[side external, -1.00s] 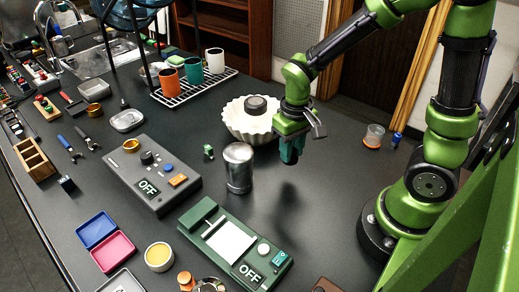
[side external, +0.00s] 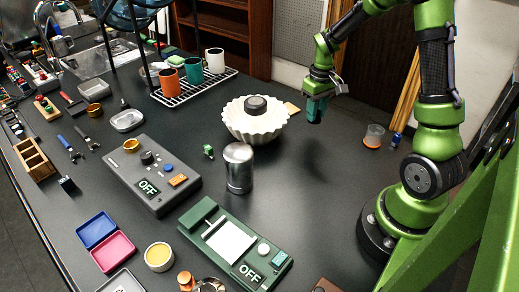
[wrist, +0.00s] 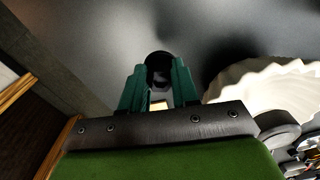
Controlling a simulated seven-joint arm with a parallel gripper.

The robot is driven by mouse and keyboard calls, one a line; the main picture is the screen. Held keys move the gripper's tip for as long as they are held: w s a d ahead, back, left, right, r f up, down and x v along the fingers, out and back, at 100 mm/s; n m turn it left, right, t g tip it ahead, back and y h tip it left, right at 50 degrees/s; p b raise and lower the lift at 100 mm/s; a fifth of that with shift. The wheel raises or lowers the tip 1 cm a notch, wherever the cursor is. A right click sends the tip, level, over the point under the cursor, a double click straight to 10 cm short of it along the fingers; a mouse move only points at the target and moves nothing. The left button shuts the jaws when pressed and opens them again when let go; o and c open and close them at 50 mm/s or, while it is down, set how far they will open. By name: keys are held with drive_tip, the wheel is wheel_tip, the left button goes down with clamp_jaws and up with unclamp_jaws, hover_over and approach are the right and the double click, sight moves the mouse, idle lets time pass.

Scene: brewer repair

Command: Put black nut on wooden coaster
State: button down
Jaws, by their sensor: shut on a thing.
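My gripper (side external: 316,116) is in the air to the right of the white fluted bowl, pointing down above the back of the dark table. In the wrist view its green fingers (wrist: 159,85) are shut on a round black piece, the black nut (wrist: 158,67), which shows at the fingertips. The nut is mostly hidden by the fingers in the side view. The wooden coaster (side external: 292,108) is a flat tan piece partly hidden behind the bowl, left of my gripper. A small tan patch shows between the fingers in the wrist view; I cannot tell if it is the coaster.
The white fluted bowl (side external: 250,128), with a dark round piece (side external: 256,103) in it, stands close to the coaster. A metal cylinder (side external: 239,168) stands in front. A clear cup with an orange base (side external: 373,137) and a blue piece (side external: 396,140) are to the right.

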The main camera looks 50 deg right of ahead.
hover_over(290, 108)
drive_tip(key=shift+s+a+f, duration=0.1)
drive_tip(key=shift+s+f, duration=0.05)
drive_tip(key=shift+f, duration=2.3)
drive_tip(key=shift+f, duration=0.1)
drive_tip(key=c, duration=1.3)
unclamp_jaws()
drive_tip(key=shift+f, duration=0.1)
drive_tip(key=o, duration=0.5)
drive_tip(key=shift+c, duration=0.2)
